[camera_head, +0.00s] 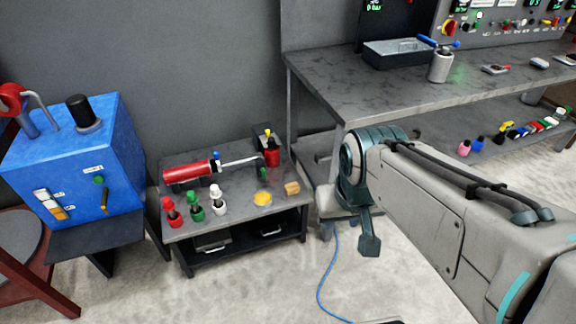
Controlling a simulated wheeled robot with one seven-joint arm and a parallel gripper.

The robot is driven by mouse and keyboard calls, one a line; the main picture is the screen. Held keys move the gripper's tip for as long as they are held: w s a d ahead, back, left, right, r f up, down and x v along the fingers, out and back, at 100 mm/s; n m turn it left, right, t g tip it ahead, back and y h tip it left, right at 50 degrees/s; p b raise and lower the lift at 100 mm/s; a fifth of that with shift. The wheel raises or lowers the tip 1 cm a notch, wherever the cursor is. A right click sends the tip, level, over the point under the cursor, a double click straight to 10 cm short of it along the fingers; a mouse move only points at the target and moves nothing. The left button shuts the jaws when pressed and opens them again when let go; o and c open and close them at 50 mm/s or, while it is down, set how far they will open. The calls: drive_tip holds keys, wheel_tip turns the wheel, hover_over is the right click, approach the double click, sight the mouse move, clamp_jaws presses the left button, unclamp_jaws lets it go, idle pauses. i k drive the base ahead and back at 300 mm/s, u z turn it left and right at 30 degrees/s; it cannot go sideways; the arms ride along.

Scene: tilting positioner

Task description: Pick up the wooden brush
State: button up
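A small tan, wood-coloured block (292,188) lies at the right side of the low dark table (238,221). It may be the wooden brush, but it is too small to make out bristles. My gripper (350,235) hangs at the end of my arm, to the right of the low table and in front of the bench leg. It appears apart from the block. One dark finger-like part points down. The rest is partly hidden, so its opening is unclear. I see nothing held in it.
The low table also bears a red cylindrical tool (188,172), several small bottles and a yellow disc (263,198). A blue machine (80,165) stands left. A grey workbench (400,92) stands behind my arm. A blue cable (322,285) lies on the floor.

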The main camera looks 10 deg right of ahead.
sight(293, 188)
drive_tip(key=z, duration=0.05)
drive_tip(key=k, duration=0.5)
drive_tip(key=u, duration=0.85)
drive_tip(key=i, duration=1.75)
drive_tip(key=z, duration=1.15)
drive_tip(key=i, duration=0.4)
drive_tip(key=z, duration=0.4)
